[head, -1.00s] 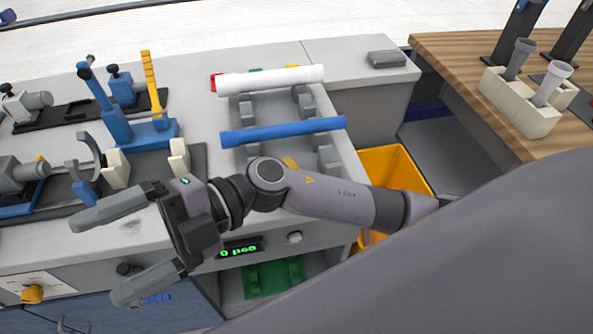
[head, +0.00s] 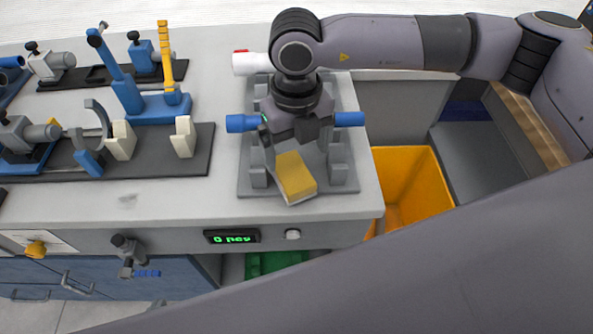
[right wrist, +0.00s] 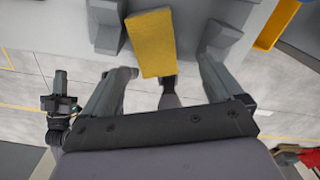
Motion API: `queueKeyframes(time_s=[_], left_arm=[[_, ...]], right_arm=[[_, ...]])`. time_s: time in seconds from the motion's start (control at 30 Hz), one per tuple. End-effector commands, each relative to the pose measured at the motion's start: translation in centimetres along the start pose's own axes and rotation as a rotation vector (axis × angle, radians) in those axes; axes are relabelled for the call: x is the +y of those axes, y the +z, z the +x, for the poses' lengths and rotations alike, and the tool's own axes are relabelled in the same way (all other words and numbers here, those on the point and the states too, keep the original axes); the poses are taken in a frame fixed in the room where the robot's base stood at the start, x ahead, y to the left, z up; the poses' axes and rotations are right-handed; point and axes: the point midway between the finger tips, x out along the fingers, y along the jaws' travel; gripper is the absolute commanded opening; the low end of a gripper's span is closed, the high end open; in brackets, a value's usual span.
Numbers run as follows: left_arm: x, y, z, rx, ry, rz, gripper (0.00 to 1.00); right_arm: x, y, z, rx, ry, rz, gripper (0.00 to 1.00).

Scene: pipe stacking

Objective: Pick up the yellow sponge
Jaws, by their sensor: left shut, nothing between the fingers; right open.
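The yellow sponge (head: 296,178) lies at the front of the grey rack on the counter, below the blue pipe in the head view. My right gripper (head: 302,154) comes down over it and hides part of it. In the right wrist view the sponge (right wrist: 152,42) shows ahead of the open fingers of the right gripper (right wrist: 167,68), in the gap between them. I cannot tell if a finger touches it.
The blue pipe (head: 241,123) and white pipe (head: 250,63) lie across the grey rack (head: 246,187), partly hidden by my right arm. Blue and grey fixtures (head: 150,106) stand to the left. A yellow bin (head: 425,185) stands right of the counter.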

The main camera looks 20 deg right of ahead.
Motion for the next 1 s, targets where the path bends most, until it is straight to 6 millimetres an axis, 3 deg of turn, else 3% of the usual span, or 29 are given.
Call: queueKeyframes(time_s=[0.43,0.73,0.77,0.93,1.0], left_arm=[[0.0,-1.1,-0.8,0.000,-0.001,0.000,0.00],[0.0,-1.1,-0.8,-0.001,-0.001,0.000,0.00],[0.0,-1.1,-0.8,-0.001,-0.001,0.000,0.00],[0.0,-1.1,-0.8,-0.001,-0.001,0.000,0.00],[0.0,-1.1,-0.8,-0.001,-0.001,0.000,0.00]], right_arm=[[0.5,-0.7,5.8,0.006,0.004,-0.001,0.94],[0.6,-0.7,6.5,0.003,0.005,-0.002,0.94],[0.6,-0.7,6.5,0.003,0.005,-0.002,0.90],[0.6,-0.7,6.5,0.003,0.005,-0.002,0.35],[0.6,-0.7,6.5,0.003,0.006,-0.002,0.29]])
